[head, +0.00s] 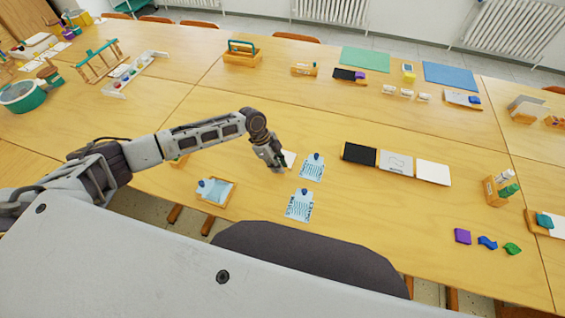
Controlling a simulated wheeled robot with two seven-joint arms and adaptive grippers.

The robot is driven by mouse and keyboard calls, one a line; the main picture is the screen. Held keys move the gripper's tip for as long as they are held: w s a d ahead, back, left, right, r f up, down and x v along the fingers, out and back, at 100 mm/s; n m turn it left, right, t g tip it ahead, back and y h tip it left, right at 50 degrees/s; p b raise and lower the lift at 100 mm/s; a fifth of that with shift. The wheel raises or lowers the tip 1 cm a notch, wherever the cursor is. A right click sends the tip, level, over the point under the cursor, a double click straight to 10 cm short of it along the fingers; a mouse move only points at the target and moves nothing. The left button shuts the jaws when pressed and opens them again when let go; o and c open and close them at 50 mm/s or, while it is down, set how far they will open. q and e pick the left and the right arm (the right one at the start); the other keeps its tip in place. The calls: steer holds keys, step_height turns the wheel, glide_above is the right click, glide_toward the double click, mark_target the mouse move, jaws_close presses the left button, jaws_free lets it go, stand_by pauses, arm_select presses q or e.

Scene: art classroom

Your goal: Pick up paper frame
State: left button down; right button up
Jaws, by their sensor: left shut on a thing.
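My left gripper (274,161) is low over the near table, pointing down, left of two clipboards. It is shut on a pale flat piece (290,158) that looks like the paper frame. Only a whitish edge shows to the right of the fingers; the rest is hidden behind them. I cannot tell whether the piece still touches the table. My right gripper is not in view.
Light blue clipboards (313,167) and (299,205) lie close right of the gripper. A wooden tray (203,196) with blue sheets lies nearer left. A black panel (359,154) and a white panel (433,173) lie right. Bare table (400,215) is at front right.

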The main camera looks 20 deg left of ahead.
arm_select(q)
steer(key=shift+r, duration=0.1)
step_height(320, 180, up, 10)
stand_by(0.7)
stand_by(0.6)
